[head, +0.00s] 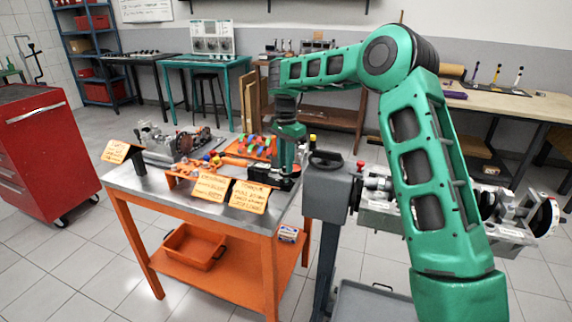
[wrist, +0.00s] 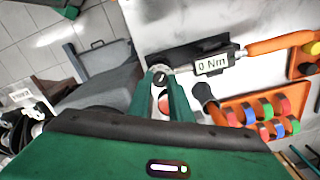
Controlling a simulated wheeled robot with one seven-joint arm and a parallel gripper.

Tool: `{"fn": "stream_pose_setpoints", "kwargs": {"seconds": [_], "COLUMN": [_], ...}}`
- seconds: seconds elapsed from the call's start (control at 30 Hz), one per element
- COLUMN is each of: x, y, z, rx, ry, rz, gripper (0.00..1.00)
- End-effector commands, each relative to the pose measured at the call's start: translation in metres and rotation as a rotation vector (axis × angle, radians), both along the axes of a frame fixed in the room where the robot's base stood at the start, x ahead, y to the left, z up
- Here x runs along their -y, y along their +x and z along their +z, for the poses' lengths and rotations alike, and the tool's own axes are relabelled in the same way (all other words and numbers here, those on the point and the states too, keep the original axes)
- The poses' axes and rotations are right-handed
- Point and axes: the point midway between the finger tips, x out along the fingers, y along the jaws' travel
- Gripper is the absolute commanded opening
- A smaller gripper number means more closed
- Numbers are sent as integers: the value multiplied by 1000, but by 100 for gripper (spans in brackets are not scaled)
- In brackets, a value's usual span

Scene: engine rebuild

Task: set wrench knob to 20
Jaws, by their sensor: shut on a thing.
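The torque wrench (wrist: 235,56) lies on the metal tabletop in the wrist view, with an orange handle and a "0 Nm" label (wrist: 211,65). Its small round dark knob (wrist: 161,78) with a pale mark sits at the left end, beside a black block (wrist: 190,53). My gripper (wrist: 161,86) points down at that end, with its two green fingers on either side of the knob, shut on it.
The orange bench (head: 150,190) carries orange racks with coloured pieces, engine parts and orange note cards (head: 250,196). A grey stand (head: 327,190) with an engine block is just right of it. A red tool cabinet (head: 45,150) stands at left.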

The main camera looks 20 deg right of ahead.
Motion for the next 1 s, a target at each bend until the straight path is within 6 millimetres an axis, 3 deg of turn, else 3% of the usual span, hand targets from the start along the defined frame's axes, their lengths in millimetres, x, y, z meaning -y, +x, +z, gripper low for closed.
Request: {"fn": "stream_pose_setpoints", "kwargs": {"seconds": [1.0], "x": [-1], "y": [-1], "z": [0], "rx": [-3], "ry": [2], "rz": [901], "gripper": [0]}}
